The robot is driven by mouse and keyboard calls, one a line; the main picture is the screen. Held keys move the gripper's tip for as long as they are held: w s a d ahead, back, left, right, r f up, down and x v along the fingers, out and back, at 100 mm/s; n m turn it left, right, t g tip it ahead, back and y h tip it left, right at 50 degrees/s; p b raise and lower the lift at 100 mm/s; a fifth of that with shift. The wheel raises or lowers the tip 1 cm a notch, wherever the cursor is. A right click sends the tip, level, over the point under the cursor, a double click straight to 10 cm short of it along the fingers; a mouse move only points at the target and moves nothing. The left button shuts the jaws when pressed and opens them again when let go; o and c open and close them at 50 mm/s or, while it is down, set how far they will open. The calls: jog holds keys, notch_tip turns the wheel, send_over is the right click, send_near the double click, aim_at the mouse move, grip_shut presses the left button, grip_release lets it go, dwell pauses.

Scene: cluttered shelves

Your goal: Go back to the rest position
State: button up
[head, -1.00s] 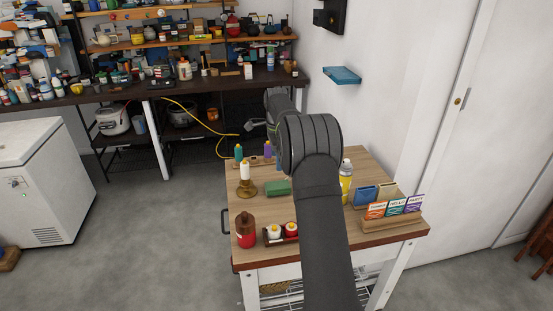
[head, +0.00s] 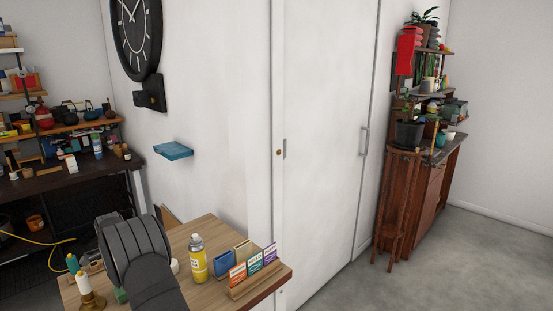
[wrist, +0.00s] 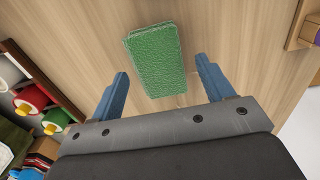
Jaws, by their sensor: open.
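My gripper (wrist: 160,95) shows in the wrist view with its two blue fingers spread wide apart. It is open and holds nothing. It hangs over the wooden table top, with a green sponge-like block (wrist: 156,60) lying on the wood ahead of and between the fingers. I cannot tell the exact height gap. In the head view my dark arm covers the left part of the wooden table (head: 200,235), and the gripper itself is hidden there.
A candle on a brass holder (head: 90,297) is left of my arm. The wrist view shows a rack of spools (wrist: 30,98). A blue wall shelf (head: 173,151) juts out behind.

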jog(key=shift+r, duration=0.85)
